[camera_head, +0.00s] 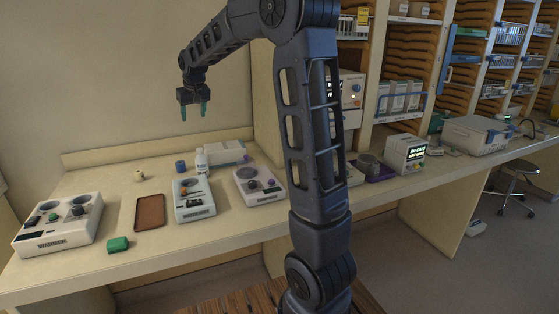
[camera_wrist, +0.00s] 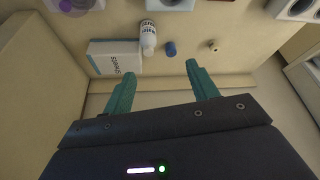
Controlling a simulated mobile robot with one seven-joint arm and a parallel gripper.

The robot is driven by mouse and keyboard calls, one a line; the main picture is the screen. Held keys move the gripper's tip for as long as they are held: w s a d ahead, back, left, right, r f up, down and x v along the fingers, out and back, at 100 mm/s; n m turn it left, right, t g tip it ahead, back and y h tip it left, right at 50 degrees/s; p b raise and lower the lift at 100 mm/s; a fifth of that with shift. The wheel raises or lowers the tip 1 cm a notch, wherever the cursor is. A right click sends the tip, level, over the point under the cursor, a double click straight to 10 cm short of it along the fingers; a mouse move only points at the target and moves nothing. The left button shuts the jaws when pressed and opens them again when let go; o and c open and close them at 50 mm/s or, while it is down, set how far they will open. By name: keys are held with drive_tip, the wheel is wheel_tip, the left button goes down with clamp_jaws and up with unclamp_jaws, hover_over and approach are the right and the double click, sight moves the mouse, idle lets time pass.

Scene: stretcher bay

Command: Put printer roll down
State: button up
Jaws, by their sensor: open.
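A small cream roll (camera_head: 139,176), which looks like the printer roll, stands on the counter (camera_head: 110,179) towards the back left. It also shows in the wrist view (camera_wrist: 213,46), on the counter beyond my right fingertip. My gripper (camera_head: 194,110) is high above the counter, pointing down, with its two green fingers apart. In the wrist view the space between the fingertips (camera_wrist: 158,71) is empty. The gripper touches nothing, and the roll is well apart from it.
A blue cylinder (camera_head: 181,167), a white bottle (camera_head: 201,162) and a white box (camera_head: 226,153) stand near the back. A brown tray (camera_head: 150,211) lies between two white devices, a green block (camera_head: 118,244) near the front edge. Shelving (camera_head: 401,55) rises on the right.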

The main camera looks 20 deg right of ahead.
drive_tip(key=s+d+m, duration=0.1)
drive_tip(key=s+d, duration=0.4)
drive_tip(key=s, duration=0.5)
drive_tip(key=s+d, duration=0.5)
drive_tip(key=s, duration=0.4)
drive_tip(key=s+d+m, duration=0.1)
drive_tip(key=s+d, duration=0.5)
drive_tip(key=s, duration=0.4)
drive_tip(key=s+d+f+m+h, duration=0.1)
drive_tip(key=s+f, duration=0.4)
drive_tip(key=s, duration=0.6)
drive_tip(key=shift+d, duration=0.65)
